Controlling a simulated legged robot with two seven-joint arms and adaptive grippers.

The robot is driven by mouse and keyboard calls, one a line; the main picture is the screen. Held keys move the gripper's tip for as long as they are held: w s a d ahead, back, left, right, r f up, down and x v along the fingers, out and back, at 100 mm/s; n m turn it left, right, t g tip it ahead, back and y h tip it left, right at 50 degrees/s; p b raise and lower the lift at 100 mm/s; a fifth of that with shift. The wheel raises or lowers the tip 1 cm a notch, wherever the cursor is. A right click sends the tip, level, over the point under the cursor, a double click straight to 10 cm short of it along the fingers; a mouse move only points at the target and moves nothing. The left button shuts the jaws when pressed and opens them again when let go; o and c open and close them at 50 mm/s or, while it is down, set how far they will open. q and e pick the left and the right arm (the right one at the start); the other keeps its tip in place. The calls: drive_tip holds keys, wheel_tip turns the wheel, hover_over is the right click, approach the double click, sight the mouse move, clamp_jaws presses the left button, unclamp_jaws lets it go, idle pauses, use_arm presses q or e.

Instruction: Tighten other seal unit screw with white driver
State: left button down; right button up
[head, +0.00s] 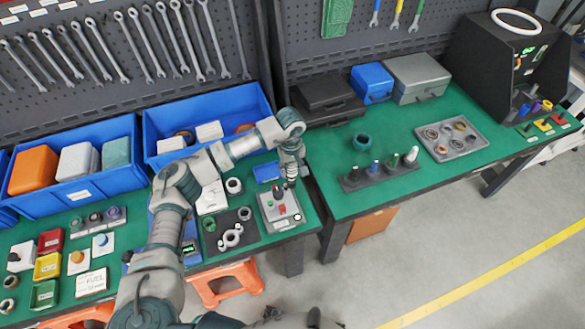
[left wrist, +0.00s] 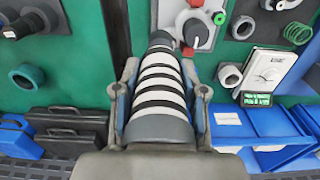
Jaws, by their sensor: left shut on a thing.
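My left gripper (head: 290,168) is over the right end of the left bench, just above the grey seal unit (head: 277,212). In the left wrist view its fingers (left wrist: 161,100) are shut on the white driver (left wrist: 158,92), which has white and black bands. The driver points down toward the seal unit, which also shows in the left wrist view (left wrist: 205,38) with a red knob and a black knob. The driver's tip and the screw are hidden, so I cannot tell whether they touch. My right gripper is not in view.
A dark rack (head: 385,182) holding several drivers stands on the right bench, near a teal ring (head: 361,142). A grey parts tray (head: 466,152) lies further right. Left of the seal unit is a dark mat (head: 214,244) with metal parts. Blue bins (head: 167,124) stand behind.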

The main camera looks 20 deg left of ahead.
use_arm(q)
drive_tip(key=shift+a, duration=1.2)
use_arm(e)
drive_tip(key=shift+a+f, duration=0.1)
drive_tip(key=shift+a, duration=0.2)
use_arm(q)
drive_tip(key=shift+a, duration=0.1)
drive_tip(key=shift+a, duration=0.1)
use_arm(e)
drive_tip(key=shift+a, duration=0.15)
